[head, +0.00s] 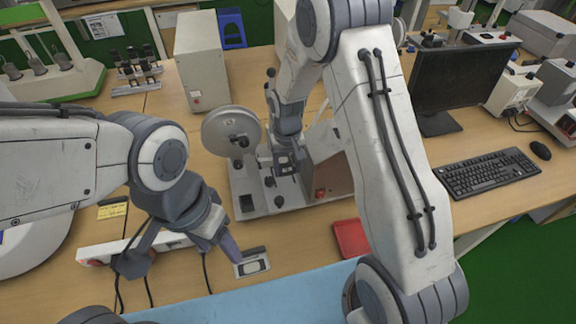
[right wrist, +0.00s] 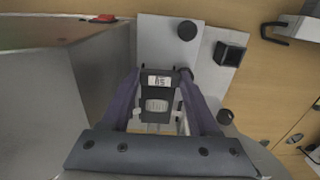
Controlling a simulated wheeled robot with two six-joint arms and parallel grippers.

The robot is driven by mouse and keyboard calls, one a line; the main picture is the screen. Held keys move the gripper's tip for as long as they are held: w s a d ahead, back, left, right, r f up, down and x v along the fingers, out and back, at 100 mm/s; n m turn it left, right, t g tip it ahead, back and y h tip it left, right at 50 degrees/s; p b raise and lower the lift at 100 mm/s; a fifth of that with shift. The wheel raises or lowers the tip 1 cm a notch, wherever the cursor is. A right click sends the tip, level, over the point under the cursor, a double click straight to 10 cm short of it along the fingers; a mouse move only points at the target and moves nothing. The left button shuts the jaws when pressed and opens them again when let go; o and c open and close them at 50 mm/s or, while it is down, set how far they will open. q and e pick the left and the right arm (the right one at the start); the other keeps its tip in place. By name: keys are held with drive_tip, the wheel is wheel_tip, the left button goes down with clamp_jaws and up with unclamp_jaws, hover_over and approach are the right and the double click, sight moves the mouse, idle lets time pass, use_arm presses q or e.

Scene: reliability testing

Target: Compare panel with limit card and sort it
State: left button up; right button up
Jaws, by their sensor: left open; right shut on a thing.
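My right gripper (head: 285,163) is at the test machine (head: 245,190), left of its brown-grey housing. In the right wrist view, its fingers (right wrist: 160,110) are shut on a dark block (right wrist: 145,102) with a small white readout and a grey oval; the readout is too small to read surely. My left gripper (head: 183,256) is open and empty, low over the front of the table. A small pale plate with a dark frame (head: 252,264) lies by its right finger. A yellow card (head: 112,209) lies at the left; its text is unreadable. I cannot tell which item is the panel.
A red tray (head: 350,240) lies partly behind my right arm. A blue mat (head: 270,302) covers the front edge. A white bar with cables (head: 100,252) is beneath my left gripper. A monitor (head: 455,80) and keyboard (head: 487,174) stand at the right.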

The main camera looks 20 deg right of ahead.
drive_tip(key=shift+f+b, duration=1.7)
drive_tip(key=shift+f, duration=1.05)
drive_tip(key=shift+r, duration=0.1)
